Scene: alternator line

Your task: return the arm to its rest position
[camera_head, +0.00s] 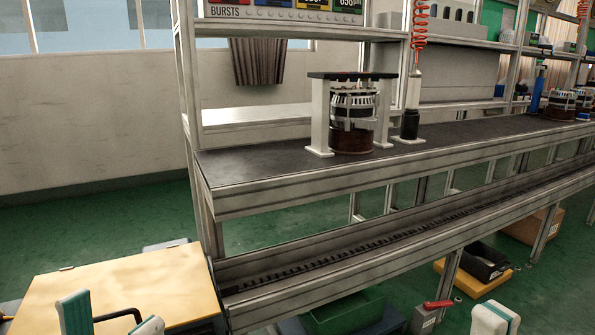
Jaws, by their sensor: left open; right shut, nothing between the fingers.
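My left gripper (113,309) is at the bottom left, in front of the yellow-topped table (130,282). Its two teal-and-white fingers stand wide apart with nothing between them. My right gripper (494,316) shows at the bottom right edge as a white and teal tip, closed and empty. It is low, in front of the workbench and apart from it. Most of both arms is out of the picture.
A long workbench (270,163) runs across the middle, with a lower conveyor rail (380,245). An alternator (352,106) stands in a white-post fixture on it. A yellow pallet (470,282) with a black bin and a grey box (425,320) are on the green floor.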

